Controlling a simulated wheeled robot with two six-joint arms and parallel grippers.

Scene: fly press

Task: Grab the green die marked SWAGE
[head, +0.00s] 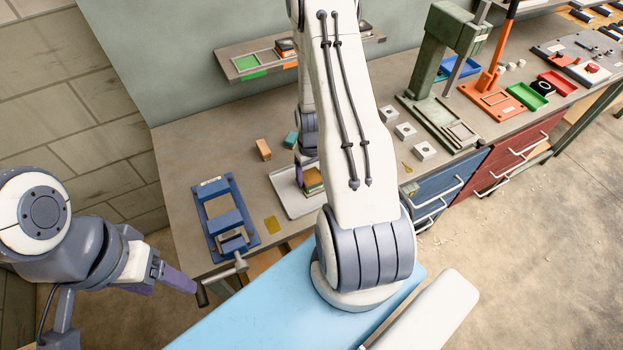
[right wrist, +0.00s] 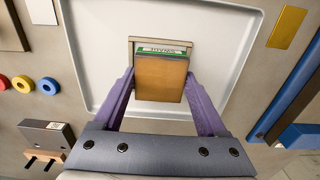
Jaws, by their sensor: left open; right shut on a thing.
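My right gripper (right wrist: 160,82) is shut on a die (right wrist: 161,78), with one purple finger on each side of it. The die shows a tan-brown face and a green strip with a white label at its far edge. The lettering is upside down and small; it looks like SWAGE. In the head view the green-and-tan die (head: 313,182) shows beside my right gripper, which is mostly hidden behind my arm. It is over the pale tray (right wrist: 222,62); I cannot tell whether it touches the tray. My left gripper (head: 190,287) is open and empty, left of the bench.
An orange block (head: 263,149) and a teal block (head: 290,139) stand behind the tray. A blue fixture (head: 253,215) and a yellow plate (head: 272,225) lie to its left. The green fly press (head: 436,50) and several pale blocks are to the right. A wall shelf (head: 230,68) is above.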

